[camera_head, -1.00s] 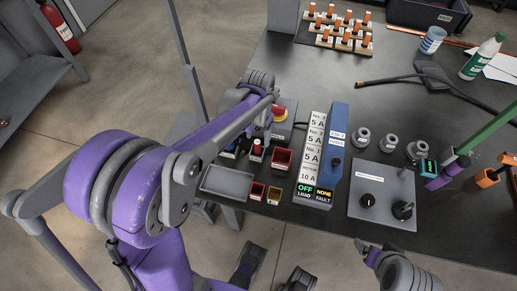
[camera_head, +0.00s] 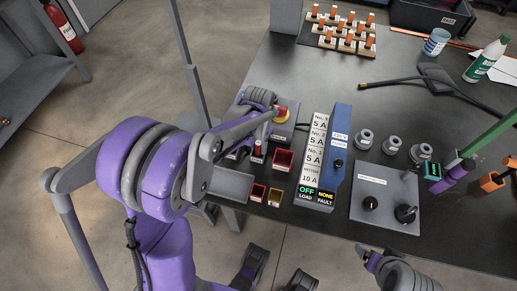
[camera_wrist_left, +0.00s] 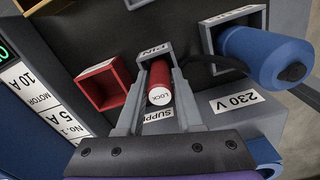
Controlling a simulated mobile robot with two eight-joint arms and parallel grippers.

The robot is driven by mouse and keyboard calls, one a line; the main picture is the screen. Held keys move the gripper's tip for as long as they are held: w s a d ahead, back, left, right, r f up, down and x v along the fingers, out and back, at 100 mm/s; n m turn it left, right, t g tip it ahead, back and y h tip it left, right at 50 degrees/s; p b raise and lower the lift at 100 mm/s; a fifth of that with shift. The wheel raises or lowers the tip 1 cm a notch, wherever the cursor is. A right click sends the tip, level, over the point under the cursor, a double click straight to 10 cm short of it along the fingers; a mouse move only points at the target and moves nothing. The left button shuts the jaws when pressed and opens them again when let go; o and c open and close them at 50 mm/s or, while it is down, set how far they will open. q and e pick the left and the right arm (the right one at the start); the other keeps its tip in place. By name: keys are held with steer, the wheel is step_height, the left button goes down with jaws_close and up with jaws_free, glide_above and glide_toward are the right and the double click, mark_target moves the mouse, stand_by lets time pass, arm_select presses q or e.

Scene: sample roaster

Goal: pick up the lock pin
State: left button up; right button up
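The lock pin (camera_wrist_left: 160,82) is a red cylinder with a white end marked LOCK. In the left wrist view it sits in a small grey holder labelled PIN, and it shows small and red in the head view (camera_head: 258,150). My left gripper (camera_wrist_left: 162,75) is open, with one grey finger on each side of the pin. I cannot tell whether either finger touches it. In the head view my left arm partly hides the gripper and the pin's surroundings. My right gripper (camera_head: 369,254) is at the table's front edge, away from the pin; its finger opening is unclear.
A red open box (camera_wrist_left: 104,85) stands beside the pin, and a blue plug (camera_wrist_left: 265,55) sits in a grey holder on the other side. A labelled panel (camera_head: 325,160), a grey box with knobs (camera_head: 386,190) and a red-yellow button (camera_head: 282,114) are close by.

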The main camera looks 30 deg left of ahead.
arm_select(q)
jaws_close()
steer(key=shift+r, duration=0.1)
